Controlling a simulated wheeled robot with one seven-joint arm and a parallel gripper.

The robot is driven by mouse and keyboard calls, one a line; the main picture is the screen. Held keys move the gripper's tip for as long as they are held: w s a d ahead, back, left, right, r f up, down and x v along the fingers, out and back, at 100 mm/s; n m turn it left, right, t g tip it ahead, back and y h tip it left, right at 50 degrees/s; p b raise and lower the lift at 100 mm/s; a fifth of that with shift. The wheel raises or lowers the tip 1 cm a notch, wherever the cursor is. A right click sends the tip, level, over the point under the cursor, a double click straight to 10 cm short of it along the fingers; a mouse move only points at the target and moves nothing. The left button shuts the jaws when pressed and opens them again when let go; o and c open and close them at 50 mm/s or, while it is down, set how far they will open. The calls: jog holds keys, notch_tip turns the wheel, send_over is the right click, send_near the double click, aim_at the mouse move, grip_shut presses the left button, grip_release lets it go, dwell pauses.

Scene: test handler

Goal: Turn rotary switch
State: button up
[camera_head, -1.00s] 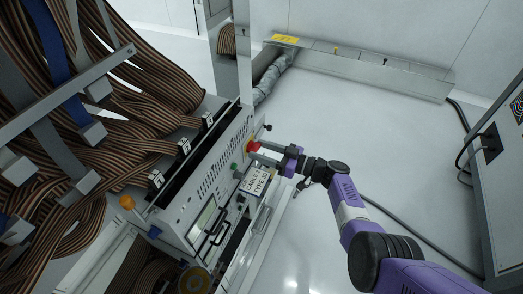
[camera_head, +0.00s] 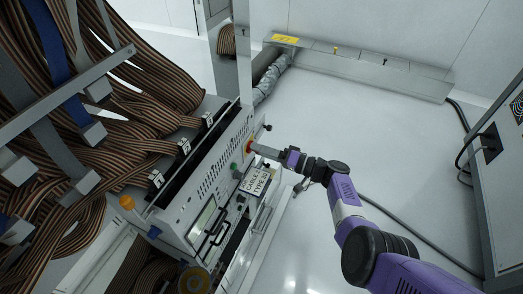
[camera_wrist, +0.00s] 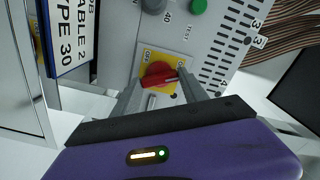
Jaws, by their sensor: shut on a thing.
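The red rotary switch (camera_wrist: 158,73) sits on a yellow plate (camera_wrist: 149,58) marked OFF, on the grey front panel (camera_wrist: 122,28), in the wrist view. My gripper (camera_wrist: 160,78) has one finger on each side of the red knob and is shut on it. The fingers hide part of the knob and the plate's lower edge. In the head view, my gripper (camera_head: 255,148) reaches the panel from the right, and its fingers mostly cover the switch.
A green button (camera_wrist: 197,6) and a grey knob (camera_wrist: 153,5) are close by on the panel. A label reading CABLE 2 TYPE 30 (camera_head: 256,179) hangs below. Ribbon cables (camera_head: 150,70) crowd the left. The floor (camera_head: 340,120) on the right is mostly open.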

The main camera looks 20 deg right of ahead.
jog(key=m, duration=0.5)
jog(key=shift+d+f+m, duration=0.1)
jog(key=shift+m, duration=0.2)
dwell(0.4)
jog(key=o, duration=1.4)
jog(key=p+v, duration=0.2)
jog(key=v, duration=0.5)
jog(key=shift+s+d, duration=0.3)
